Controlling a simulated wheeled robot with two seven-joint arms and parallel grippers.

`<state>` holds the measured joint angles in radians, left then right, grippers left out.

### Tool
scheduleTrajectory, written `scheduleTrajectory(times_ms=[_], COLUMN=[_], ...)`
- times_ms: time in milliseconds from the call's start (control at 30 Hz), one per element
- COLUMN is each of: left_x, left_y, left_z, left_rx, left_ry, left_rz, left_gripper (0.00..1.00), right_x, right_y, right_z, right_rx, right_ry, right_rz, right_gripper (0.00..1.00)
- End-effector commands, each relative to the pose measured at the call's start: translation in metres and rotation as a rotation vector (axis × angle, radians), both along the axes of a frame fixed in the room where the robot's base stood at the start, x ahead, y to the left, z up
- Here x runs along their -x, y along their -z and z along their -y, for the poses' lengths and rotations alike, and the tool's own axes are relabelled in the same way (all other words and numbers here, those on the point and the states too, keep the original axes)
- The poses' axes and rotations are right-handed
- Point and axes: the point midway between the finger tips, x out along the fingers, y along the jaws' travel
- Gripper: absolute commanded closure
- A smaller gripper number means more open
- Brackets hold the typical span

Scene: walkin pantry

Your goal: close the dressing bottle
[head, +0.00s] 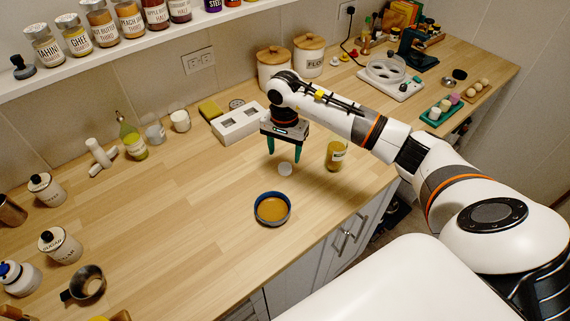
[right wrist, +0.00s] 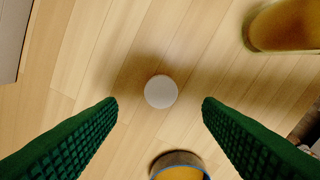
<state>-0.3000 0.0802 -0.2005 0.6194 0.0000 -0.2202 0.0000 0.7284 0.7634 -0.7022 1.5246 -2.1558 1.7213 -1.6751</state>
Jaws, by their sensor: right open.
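The dressing bottle (head: 336,155), a small jar of yellow contents with a label, stands upright on the wooden counter. It also shows at the upper right of the right wrist view (right wrist: 285,28). A round white cap (head: 285,168) lies apart from it on the counter, left of the bottle. My right gripper (head: 284,154) points down above the cap, open and empty. In the right wrist view the cap (right wrist: 161,92) lies centred between the spread green fingers, below their tips. My left gripper is not in view.
A blue-rimmed bowl of orange-brown sauce (head: 288,217) sits in front of the cap, near the counter's front edge. A white box (head: 238,124) stands behind, with canisters (head: 308,56) farther back. The counter (head: 190,200) left of the bowl is clear.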

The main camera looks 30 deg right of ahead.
Motion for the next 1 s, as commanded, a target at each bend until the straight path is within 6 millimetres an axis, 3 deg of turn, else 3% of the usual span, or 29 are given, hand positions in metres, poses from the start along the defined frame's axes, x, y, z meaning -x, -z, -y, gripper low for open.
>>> scheduleTrajectory(times_ms=[367,600,700,1000], left_x=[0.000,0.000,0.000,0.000], left_y=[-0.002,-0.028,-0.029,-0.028], left_z=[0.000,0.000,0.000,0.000], left_rx=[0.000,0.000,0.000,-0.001], left_ry=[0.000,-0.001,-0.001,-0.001], left_rz=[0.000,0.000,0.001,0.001], left_gripper=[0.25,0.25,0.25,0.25], right_x=[0.000,0.003,0.002,0.002], right_y=[0.004,0.033,0.047,0.056], right_z=[0.000,-0.002,-0.001,0.000], right_rx=[0.001,-0.002,-0.002,0.001], right_ry=[0.001,0.002,0.002,0.001], right_rz=[-0.001,-0.006,-0.002,0.001], right_gripper=[0.40,0.40,0.40,0.40])
